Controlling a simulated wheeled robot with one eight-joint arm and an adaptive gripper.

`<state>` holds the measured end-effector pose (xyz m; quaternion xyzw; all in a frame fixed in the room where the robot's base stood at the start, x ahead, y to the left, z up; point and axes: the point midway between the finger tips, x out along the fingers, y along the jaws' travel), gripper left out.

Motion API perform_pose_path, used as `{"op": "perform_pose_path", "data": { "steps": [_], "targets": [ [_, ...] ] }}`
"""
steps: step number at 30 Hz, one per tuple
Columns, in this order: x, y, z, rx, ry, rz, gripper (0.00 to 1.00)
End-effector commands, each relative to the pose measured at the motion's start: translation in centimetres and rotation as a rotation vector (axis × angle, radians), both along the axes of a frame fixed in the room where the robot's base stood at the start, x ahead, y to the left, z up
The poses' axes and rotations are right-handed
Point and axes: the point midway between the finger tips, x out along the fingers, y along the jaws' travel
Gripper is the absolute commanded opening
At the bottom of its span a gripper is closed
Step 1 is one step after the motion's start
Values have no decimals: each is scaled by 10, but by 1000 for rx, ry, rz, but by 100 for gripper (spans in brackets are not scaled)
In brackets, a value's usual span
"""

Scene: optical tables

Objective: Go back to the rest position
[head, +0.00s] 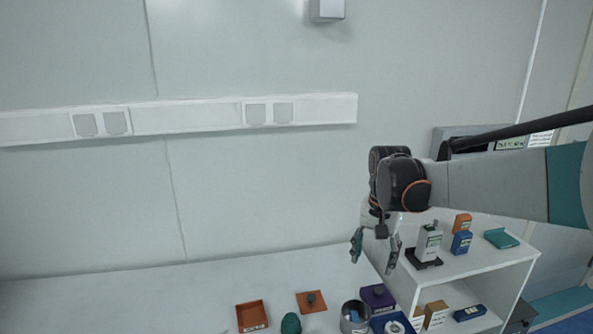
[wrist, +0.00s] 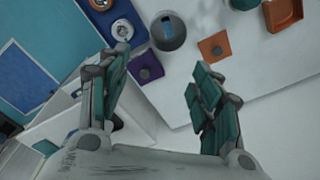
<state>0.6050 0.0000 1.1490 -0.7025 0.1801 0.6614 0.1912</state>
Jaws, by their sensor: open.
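My gripper (head: 374,250) hangs open and empty at the end of my arm, above the table and to the left of the white shelf unit. In the wrist view my gripper (wrist: 160,95) shows its two teal-padded fingers spread wide, with nothing between them. The fingers point down toward the table top and touch nothing that I can see. My arm reaches in from the right edge of the head view.
The white shelf unit (head: 490,262) carries a grey-white device (head: 428,243), a blue box (head: 461,243) and an orange box (head: 462,223). On the table are an orange tray (head: 252,316), a grey canister (head: 354,318) and a purple block (head: 378,297). The table's left part is clear.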

Motion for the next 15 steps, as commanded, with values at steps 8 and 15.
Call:
{"op": "perform_pose_path", "data": {
  "steps": [8, 15],
  "targets": [
    [-55, 0, 24, -13, -118, 111, 59],
    [-102, 0, 32, -35, -219, 205, 59]
  ]
}}
